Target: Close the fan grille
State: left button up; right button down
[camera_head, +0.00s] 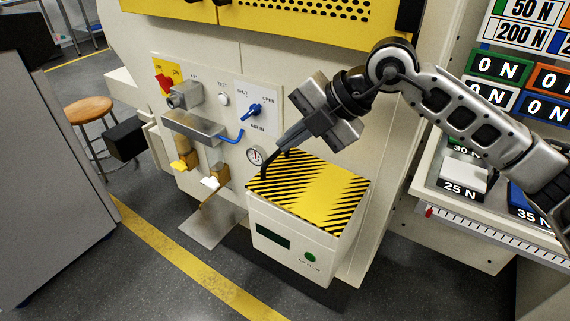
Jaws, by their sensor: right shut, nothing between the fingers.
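A yellow panel with rows of dark round holes (270,16), which looks like the fan grille, runs along the top of the cream machine. Its upper part is cut off by the picture edge, and I cannot tell how far open it stands. My right gripper (268,166) reaches down from the right, well below this panel. Its dark fingers are shut and empty, beside the round gauge and over the back left edge of a box with a yellow and black striped top (318,190). I cannot tell whether they touch it. My left gripper is not in view.
The machine front carries a red switch (164,82), a blue handle (254,109) and a metal block (194,126). A round gauge (255,155) sits near my fingers. Racks with weight labels stand right; a grey cabinet (50,170) and wooden stool (84,109) stand left.

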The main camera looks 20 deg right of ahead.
aim_at(277, 155)
jog(key=w+d+m+t+h, duration=0.1)
jog(key=w+d+m+h, duration=0.1)
jog(key=d+h, duration=0.15)
jog(key=shift+n+y, duration=0.3)
jog(key=shift+y, duration=0.05)
jog(key=x, duration=0.8)
jog(key=shift+w+d+f, duration=0.2)
jog(key=shift+w+f, duration=0.1)
